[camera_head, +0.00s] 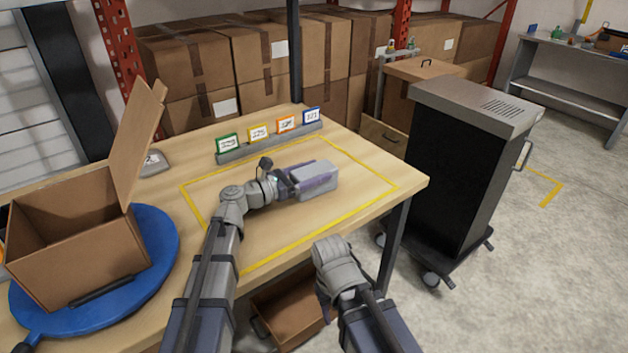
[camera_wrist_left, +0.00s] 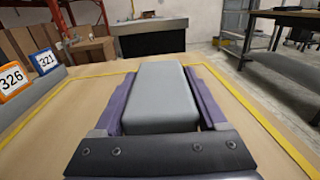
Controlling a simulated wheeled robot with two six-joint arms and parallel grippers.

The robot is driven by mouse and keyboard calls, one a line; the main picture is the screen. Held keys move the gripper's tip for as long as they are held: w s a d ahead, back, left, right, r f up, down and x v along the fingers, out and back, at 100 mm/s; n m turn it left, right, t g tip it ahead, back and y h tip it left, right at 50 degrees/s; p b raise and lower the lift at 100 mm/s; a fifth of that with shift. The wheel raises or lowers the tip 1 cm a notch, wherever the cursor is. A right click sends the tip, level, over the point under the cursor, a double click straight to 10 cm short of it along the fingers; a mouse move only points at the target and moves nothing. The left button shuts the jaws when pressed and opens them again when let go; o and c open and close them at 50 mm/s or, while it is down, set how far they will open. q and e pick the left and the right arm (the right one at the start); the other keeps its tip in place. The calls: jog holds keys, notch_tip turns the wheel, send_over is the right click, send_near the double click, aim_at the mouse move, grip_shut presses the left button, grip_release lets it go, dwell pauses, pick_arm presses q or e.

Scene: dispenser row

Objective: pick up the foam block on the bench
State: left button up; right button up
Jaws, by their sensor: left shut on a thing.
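The grey foam block (camera_head: 318,172) is at the right part of the yellow-outlined area on the wooden bench (camera_head: 368,166). My left gripper (camera_head: 310,181) is shut on it, with purple fingers along its two sides. In the left wrist view the foam block (camera_wrist_left: 160,95) lies lengthwise between the fingers of the left gripper (camera_wrist_left: 163,105). I cannot tell whether the block touches the bench or is slightly above it. My right arm shows at the bottom middle of the head view, but its fingertips are not visible.
An open cardboard box (camera_head: 75,240) stands on a blue turntable (camera_head: 165,245) at the left. A rack of numbered cards (camera_head: 270,143) stands at the bench's back. A dark wheeled cabinet (camera_head: 460,160) stands beyond the right edge. The yellow-outlined area is otherwise clear.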

aim_at(314, 169)
pick_arm(q)
jog(key=c, duration=0.3)
notch_tip(314, 169, up, 10)
jog(key=p, duration=1)
